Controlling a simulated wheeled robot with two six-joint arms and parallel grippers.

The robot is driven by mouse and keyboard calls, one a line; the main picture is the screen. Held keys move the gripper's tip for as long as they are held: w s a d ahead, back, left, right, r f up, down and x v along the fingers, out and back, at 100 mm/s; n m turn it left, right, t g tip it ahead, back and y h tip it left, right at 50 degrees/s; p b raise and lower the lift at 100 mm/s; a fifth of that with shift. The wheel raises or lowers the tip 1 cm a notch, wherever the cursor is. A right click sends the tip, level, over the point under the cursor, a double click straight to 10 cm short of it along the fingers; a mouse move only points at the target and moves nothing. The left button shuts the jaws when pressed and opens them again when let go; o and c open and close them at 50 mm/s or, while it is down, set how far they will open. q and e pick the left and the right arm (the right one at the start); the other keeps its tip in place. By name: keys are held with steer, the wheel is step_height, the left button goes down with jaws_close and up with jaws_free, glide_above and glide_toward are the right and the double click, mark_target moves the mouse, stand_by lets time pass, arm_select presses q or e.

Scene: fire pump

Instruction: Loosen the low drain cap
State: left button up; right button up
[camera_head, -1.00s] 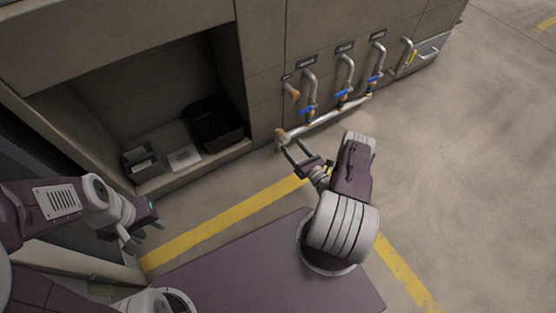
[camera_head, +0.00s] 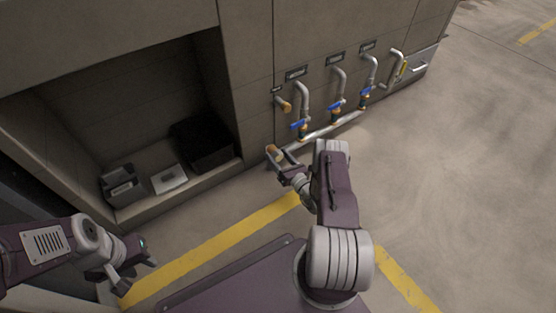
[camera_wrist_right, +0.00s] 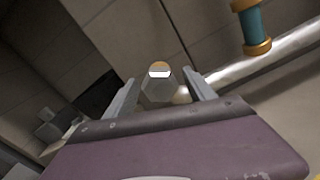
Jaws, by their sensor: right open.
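The low drain cap (camera_head: 272,151) is a brass-coloured cap at the left end of the silver pipe near the floor. In the right wrist view the cap (camera_wrist_right: 159,90) shows end-on as a grey hexagonal face with a brass edge behind it. My right gripper (camera_head: 280,160) is open at the cap. In the wrist view its two fingers (camera_wrist_right: 160,79) stand on either side of the cap, with a visible gap on each side. My left gripper (camera_head: 137,272) hangs empty at lower left, away from the panel; its jaw opening is unclear.
The low pipe (camera_head: 335,128) runs right from the cap, below several blue-handled valves (camera_head: 336,106). Another brass fitting (camera_head: 284,105) sits above the cap. An alcove at left holds a black bin (camera_head: 203,143) and a grey caddy (camera_head: 121,186). The floor at right is clear.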

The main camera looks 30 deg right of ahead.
steer(key=c, duration=1.4)
steer(key=shift+o, duration=0.2)
